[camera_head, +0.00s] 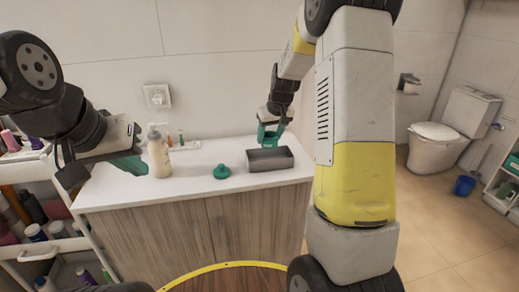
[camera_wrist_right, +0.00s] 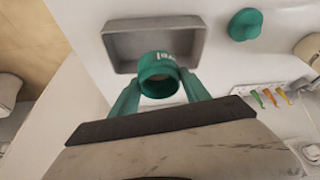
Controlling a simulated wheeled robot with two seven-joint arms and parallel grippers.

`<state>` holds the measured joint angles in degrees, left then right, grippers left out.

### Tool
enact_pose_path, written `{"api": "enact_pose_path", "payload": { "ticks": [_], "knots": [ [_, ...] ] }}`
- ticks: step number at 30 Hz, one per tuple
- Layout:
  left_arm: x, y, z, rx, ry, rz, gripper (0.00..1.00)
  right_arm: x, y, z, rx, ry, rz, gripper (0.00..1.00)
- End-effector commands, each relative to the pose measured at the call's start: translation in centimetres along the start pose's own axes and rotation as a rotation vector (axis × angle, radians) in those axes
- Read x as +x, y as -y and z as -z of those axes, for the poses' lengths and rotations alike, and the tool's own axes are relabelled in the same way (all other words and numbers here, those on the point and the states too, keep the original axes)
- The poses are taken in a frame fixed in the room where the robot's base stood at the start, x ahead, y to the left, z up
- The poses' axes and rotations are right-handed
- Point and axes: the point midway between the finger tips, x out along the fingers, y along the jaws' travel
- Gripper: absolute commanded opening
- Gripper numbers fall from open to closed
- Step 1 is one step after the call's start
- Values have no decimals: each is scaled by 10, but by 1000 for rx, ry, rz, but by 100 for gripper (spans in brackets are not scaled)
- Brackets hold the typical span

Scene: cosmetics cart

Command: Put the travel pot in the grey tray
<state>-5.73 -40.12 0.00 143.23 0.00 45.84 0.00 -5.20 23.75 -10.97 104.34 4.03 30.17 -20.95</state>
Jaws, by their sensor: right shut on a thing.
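The travel pot (camera_wrist_right: 159,76) is a small teal open-mouthed jar. My right gripper (camera_wrist_right: 160,88) is shut on it, one teal finger on each side. In the head view my right gripper (camera_head: 270,137) hangs just above the far edge of the grey tray (camera_head: 270,165). In the right wrist view the pot overlaps one long wall of the grey tray (camera_wrist_right: 112,48), whose visible inside looks empty. My left gripper (camera_head: 128,164) hangs at the left end of the counter, seen side-on; its finger gap is hidden.
A teal lid (camera_head: 221,172) lies on the white counter (camera_head: 190,184), left of the tray; it also shows in the wrist view (camera_wrist_right: 245,24). A cream pump bottle (camera_head: 159,155) stands further left. Toothbrushes lie behind. A cart (camera_head: 40,250) with bottles is at the far left.

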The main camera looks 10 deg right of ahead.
Motion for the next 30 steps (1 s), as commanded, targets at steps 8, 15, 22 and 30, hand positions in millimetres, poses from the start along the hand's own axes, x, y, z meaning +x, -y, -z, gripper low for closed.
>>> {"api": "enact_pose_path", "payload": {
  "ticks": [8, 15, 22, 30],
  "knots": [
    [0, 0, 0, 0, 0, 0, 0, 33, 0, -13, 1, -1, 0, 6],
    [0, 0, 0, 0, 0, 0, 0, 59, 0, -25, 1, 3, 1, 6],
    [0, 0, 0, 0, 0, 0, 0, 68, 0, -27, 0, -3, 0, 6],
    [0, 0, 0, 0, 0, 0, 0, 70, 0, -29, 1, -2, 0, 62]
  ]
}}
